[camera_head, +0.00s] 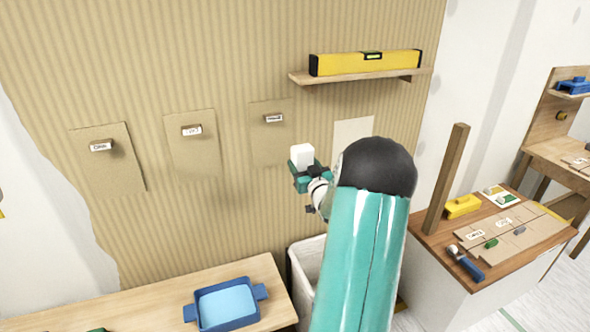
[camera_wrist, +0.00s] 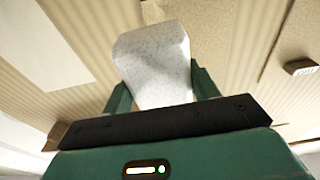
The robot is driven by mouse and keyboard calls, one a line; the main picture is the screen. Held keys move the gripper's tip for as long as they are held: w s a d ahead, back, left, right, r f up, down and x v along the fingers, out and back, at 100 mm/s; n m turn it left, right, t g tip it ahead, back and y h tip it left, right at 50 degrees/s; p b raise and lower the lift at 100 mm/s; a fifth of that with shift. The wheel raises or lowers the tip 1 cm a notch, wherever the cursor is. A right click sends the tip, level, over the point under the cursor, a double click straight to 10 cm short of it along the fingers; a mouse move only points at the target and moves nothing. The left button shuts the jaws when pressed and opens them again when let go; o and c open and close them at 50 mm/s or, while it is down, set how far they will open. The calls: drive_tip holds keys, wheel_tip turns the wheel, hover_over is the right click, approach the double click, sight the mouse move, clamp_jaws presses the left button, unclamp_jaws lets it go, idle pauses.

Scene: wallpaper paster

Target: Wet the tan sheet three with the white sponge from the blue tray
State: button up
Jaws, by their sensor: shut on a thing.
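The white sponge (camera_head: 302,153) is held upright between the fingers of my gripper (camera_head: 303,170), which is shut on it. In the wrist view the pale, speckled sponge (camera_wrist: 152,55) sticks out beyond both green fingers of the gripper (camera_wrist: 162,88). Several tan sheets hang on the ribbed wall. The third from the left (camera_head: 268,143) has a small label and is just left of the sponge; I cannot read its label surely. I cannot tell whether the sponge touches the wall. The blue tray (camera_head: 259,291), with light blue liquid, stands on the wooden bench below.
A yellow level (camera_head: 365,63) lies on a wall shelf above right. A white bin (camera_head: 303,262) stands below my arm. A wooden post (camera_head: 446,180) rises from the right worktable. A paler patch (camera_head: 352,137) is on the wall right of the sponge.

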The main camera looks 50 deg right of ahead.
sight(256, 152)
drive_tip(key=x, duration=0.6)
drive_tip(key=shift+w+f, duration=0.2)
drive_tip(key=shift+f, duration=0.2)
drive_tip(key=shift+x, duration=1.35)
idle(2.3)
drive_tip(key=shift+s+f, duration=0.1)
idle(1.2)
drive_tip(key=shift+w+a, duration=1.05)
drive_tip(key=shift+a, duration=0.65)
drive_tip(key=shift+w+a, duration=1.05)
drive_tip(key=shift+a, duration=0.65)
drive_tip(key=shift+w+a, duration=1.05)
drive_tip(key=shift+a, duration=0.7)
drive_tip(key=shift+s, duration=0.1)
